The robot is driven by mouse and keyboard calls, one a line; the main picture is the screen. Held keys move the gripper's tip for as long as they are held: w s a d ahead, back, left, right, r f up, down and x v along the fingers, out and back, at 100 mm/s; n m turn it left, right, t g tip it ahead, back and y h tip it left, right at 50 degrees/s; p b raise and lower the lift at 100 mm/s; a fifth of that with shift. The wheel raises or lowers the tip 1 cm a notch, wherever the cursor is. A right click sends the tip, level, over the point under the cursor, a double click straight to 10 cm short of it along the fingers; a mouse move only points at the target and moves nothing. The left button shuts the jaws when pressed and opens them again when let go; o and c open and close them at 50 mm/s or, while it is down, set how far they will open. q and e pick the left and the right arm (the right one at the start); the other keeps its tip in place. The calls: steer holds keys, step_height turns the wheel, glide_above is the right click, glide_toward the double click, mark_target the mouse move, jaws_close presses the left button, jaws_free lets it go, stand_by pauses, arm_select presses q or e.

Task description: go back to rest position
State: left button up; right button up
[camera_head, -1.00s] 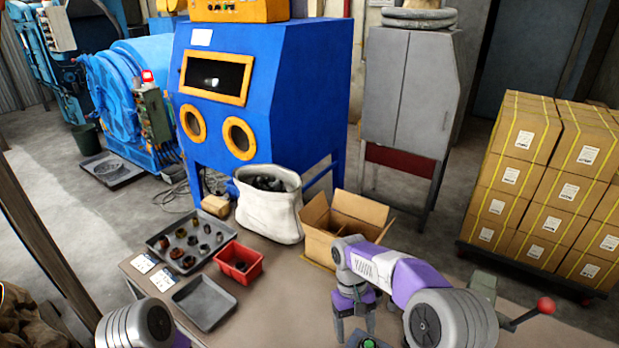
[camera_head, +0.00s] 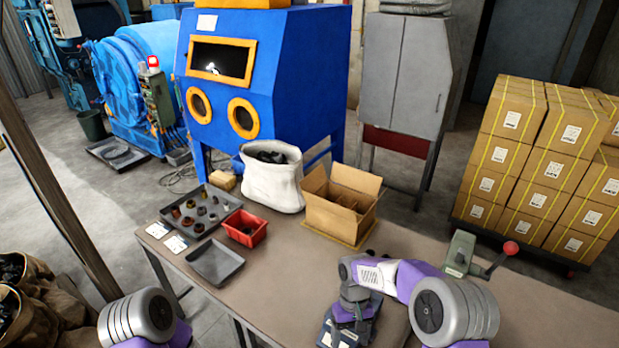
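My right arm (camera_head: 440,300) comes in from the lower right and bends down at its wrist. My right gripper (camera_head: 350,318) hangs near the front of the brown table (camera_head: 285,290), over or beside a dark blocky thing with a pale label (camera_head: 338,338). Its fingertips are not clear, and I cannot tell whether it holds anything. My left arm (camera_head: 140,320) shows only as a grey and purple joint at the lower left. My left gripper is out of view.
The table bears a tray of small parts (camera_head: 178,228), a red bin (camera_head: 244,240), an empty grey tray (camera_head: 214,270), a white sack (camera_head: 272,190), an open cardboard box (camera_head: 335,222) and a green device with a red-knobbed lever (camera_head: 461,252). The table's middle is clear.

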steer(key=s+f+m+t+y, duration=0.4)
steer(key=s+f+m, duration=0.2)
steer(key=s+f, duration=1.15)
arm_select(q)
step_height(320, 180, down, 10)
steer(key=b, duration=1)
steer(key=shift+s+r, duration=0.15)
steer(key=shift+s, duration=0.25)
arm_select(e)
step_height(320, 180, down, 9)
steer(key=s, duration=0.1)
steer(key=shift+a+r+n+t, duration=0.15)
steer(key=shift+a+n+t, duration=0.15)
steer(key=shift+a, duration=0.1)
